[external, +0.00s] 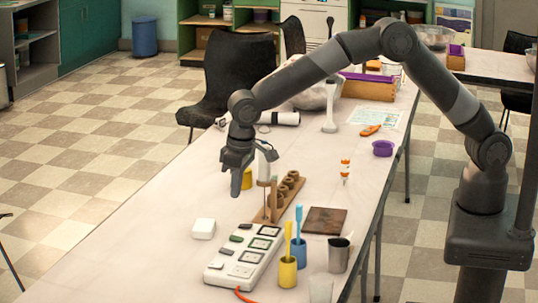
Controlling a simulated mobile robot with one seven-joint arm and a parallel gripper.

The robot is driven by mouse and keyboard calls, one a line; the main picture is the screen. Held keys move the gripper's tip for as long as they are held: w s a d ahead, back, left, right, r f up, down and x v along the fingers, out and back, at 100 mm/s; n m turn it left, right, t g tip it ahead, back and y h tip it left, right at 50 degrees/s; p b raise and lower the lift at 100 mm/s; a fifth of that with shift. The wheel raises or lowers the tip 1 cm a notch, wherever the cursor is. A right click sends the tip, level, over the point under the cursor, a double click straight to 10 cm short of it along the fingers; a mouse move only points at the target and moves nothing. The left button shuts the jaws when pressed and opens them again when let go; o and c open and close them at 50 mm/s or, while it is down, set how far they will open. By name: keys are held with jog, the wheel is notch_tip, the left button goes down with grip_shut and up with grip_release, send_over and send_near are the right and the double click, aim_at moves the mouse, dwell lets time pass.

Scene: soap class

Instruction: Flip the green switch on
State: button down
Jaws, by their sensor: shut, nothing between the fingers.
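A white power strip (240,262) with several sockets lies on the table in the external view, an orange cord at its near end. Along its left side are several small switches, mostly dark. One that looks green (236,239) sits around the middle of that row. Whether it is on or off is too small to tell. My gripper (236,192) points down, shut and empty, above the table beyond the strip's far end. It is apart from the strip and touches no switch.
Yellow (287,272) and blue (299,252) cups with brushes and a metal cup (339,255) stand right of the strip. A white block (203,229) lies left. The table's left side is mostly clear.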

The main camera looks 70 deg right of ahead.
aim_at(231, 236)
jog(key=f, duration=0.4)
jog(key=w+f, duration=0.1)
jog(key=f, duration=0.6)
jog(key=shift+w+f, duration=0.25)
jog(key=shift+f, duration=0.05)
jog(key=shift+f, duration=0.25)
jog(key=shift+s+r, duration=0.25)
jog(key=shift+s, duration=0.5)
jog(key=shift+r, duration=0.1)
notch_tip(231, 236, up, 14)
jog(key=s, duration=0.1)
jog(key=shift+s, duration=0.35)
